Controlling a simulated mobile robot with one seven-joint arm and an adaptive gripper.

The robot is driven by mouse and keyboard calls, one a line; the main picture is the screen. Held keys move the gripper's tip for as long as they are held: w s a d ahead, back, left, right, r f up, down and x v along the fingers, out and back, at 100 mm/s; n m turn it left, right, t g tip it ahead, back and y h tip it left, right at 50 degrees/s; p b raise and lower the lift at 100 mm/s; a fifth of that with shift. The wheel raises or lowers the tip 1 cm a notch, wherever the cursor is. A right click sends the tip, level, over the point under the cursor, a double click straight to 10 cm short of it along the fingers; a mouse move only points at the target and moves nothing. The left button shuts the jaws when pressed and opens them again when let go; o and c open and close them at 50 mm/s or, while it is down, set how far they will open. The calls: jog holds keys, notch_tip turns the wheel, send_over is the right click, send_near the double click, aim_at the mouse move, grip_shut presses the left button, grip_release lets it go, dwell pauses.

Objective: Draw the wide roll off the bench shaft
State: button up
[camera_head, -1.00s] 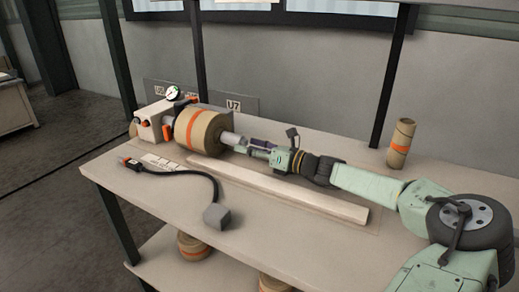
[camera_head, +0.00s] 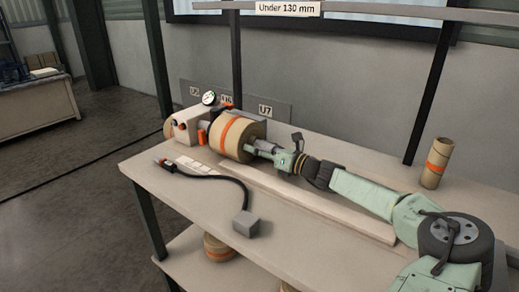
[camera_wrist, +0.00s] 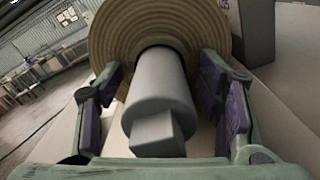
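The wide roll (camera_head: 230,136), brown with an orange band, is on the shaft of the bench unit (camera_head: 187,125). In the wrist view its ringed end face (camera_wrist: 150,22) fills the top. The grey shaft (camera_wrist: 158,90) sticks out of its core toward me, with a squared end. My gripper (camera_head: 262,150) is at the roll's near end. In the wrist view my gripper (camera_wrist: 162,85) is open, with a purple-padded finger on each side of the shaft and gaps between. The fingertips are close to the roll face; I cannot tell if they touch it.
A black cable runs on the bench (camera_head: 190,205) to a grey block (camera_head: 246,223). A pale rail (camera_head: 310,202) lies along the bench under my arm. A tall narrow roll (camera_head: 437,163) stands at the back right. Another roll (camera_head: 217,247) is on the lower shelf.

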grip_shut()
dwell(0.6)
jog(key=c, duration=0.5)
grip_release()
jog(key=c, duration=0.8)
jog(key=shift+p+v, duration=1.65)
jog(key=shift+v, duration=3.45)
jog(key=o, duration=1.5)
